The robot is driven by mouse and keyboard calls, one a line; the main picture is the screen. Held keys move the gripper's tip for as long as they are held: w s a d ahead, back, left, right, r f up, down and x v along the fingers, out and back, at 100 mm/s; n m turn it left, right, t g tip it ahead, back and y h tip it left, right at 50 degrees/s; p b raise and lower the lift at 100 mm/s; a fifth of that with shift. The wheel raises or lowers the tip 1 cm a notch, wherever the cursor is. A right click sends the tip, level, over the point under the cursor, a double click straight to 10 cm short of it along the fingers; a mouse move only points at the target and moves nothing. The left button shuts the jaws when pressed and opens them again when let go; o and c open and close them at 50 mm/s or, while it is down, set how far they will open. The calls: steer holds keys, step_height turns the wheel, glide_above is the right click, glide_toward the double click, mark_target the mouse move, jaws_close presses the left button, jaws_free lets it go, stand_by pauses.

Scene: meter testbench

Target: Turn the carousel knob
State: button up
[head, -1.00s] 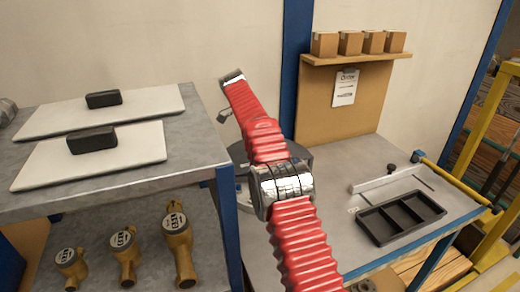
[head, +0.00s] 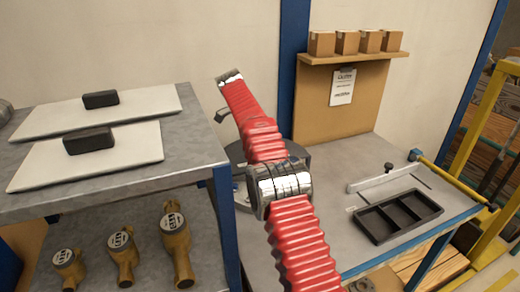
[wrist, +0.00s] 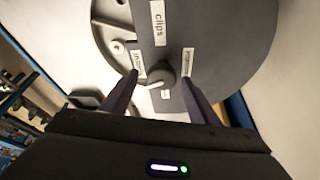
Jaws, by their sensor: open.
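The carousel is a dark grey disc (wrist: 225,35) with white labels, one reading "clips", and it fills the top of the wrist view. A small grey knob (wrist: 161,71) stands near the disc's middle. My gripper (wrist: 160,79) is open, with one dark finger on each side of the knob. I cannot tell whether either finger touches it. In the head view the carousel (head: 236,153) shows as a dark round edge on the bench, mostly hidden behind my red arm. The gripper's fingers cannot be made out there.
A black divided tray (head: 398,215) and a pale bar (head: 385,179) lie on the bench (head: 345,150) to the right. A shelf unit (head: 120,178) with white boards stands close on the left, with several brass meters (head: 176,243) below. Small boxes (head: 346,42) sit on a wall shelf.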

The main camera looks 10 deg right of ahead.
steer(key=shift+s+r, duration=0.1)
steer(key=shift+r, duration=0.25)
steer(key=s+r+n+t+y, duration=0.25)
steer(key=s+r+n, duration=0.95)
steer(key=s, duration=0.8)
steer(key=s+f+n+t+y, duration=0.1)
steer(key=s+f+n, duration=0.2)
steer(key=s, duration=1)
steer(key=s+f+n+t+y, duration=0.1)
steer(key=s+f, duration=0.4)
steer(key=s, duration=0.8)
steer(key=shift+s+a+n+t, duration=0.3)
steer(key=shift+n+t, duration=0.35)
steer(key=shift+n, duration=0.55)
